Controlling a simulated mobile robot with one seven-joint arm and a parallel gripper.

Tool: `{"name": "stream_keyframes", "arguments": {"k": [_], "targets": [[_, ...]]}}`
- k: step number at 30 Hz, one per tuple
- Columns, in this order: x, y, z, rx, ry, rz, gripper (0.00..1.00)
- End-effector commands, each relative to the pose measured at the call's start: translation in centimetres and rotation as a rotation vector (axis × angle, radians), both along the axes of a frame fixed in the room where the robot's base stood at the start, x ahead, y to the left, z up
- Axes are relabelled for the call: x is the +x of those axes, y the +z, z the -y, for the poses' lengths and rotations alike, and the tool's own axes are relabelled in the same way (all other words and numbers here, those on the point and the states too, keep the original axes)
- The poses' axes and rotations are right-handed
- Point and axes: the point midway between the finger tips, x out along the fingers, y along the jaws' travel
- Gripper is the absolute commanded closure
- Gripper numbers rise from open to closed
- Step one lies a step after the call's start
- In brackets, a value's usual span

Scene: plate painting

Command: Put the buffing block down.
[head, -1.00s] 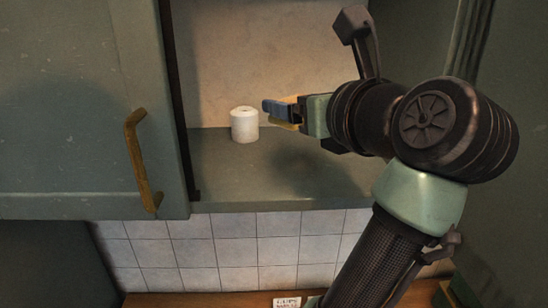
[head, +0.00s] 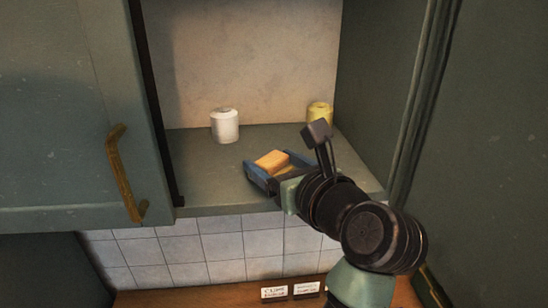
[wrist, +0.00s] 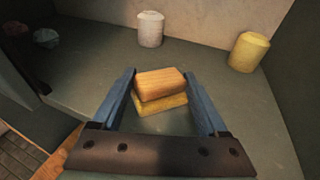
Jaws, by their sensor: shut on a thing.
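The buffing block (head: 272,160) has an orange-brown top and a yellow lower layer. In the wrist view the block (wrist: 160,84) sits between the two blue fingers of my gripper (wrist: 160,92). My gripper (head: 270,168) is shut on it, low over the front part of the cupboard shelf (head: 205,175). I cannot tell whether the block's underside touches the shelf.
A white jar (head: 225,126) stands further back on the shelf, left of my gripper. A yellow jar (head: 320,114) stands at the back right. An open cupboard door (head: 60,120) is at the left. Two small labels (head: 274,292) lie on the counter below.

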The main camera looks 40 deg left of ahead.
Motion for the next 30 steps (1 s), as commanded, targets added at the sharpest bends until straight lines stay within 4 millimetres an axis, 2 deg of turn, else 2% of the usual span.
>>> {"name": "stream_keyframes", "arguments": {"k": [7,8,11,19,22,26,30], "targets": [[0.0,-0.2,0.0,0.002,0.000,0.001,0.87],[0.0,-0.2,0.0,0.001,0.000,0.000,0.20],[0.0,-0.2,0.0,0.001,0.000,0.000,0.02],[0.0,-0.2,0.1,0.001,-0.001,0.001,0.00],[-0.2,-0.2,0.8,0.002,-0.002,0.002,0.00],[-0.9,-0.1,2.8,0.001,-0.005,0.005,0.00],[-1.9,0.6,5.6,0.003,-0.006,0.006,0.00]]}}
